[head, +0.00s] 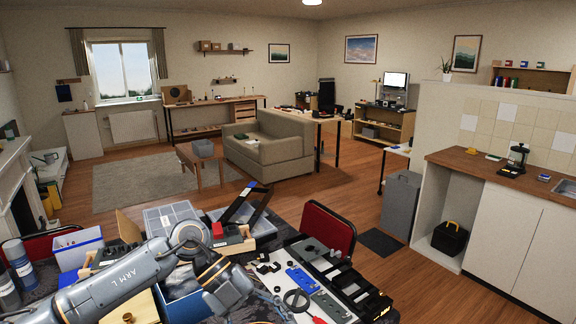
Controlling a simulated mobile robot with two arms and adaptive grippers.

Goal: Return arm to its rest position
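My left arm (115,282), marked ARM L, comes in from the lower left and reaches over the cluttered near table. Its bent joint (190,238) stands above the table, and a grey link with a yellow band (228,288) slopes down from it towards the bottom edge. I cannot make out the fingers of my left gripper. My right arm and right gripper do not show.
The near table holds grey organizer trays (172,217), a white-and-blue bin (78,247), a blue panel (303,280) and a black ring (297,300). A red chair (328,228) stands behind it. Open wood floor (352,196) lies beyond, with a sofa (272,150) and a kitchen counter (500,172).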

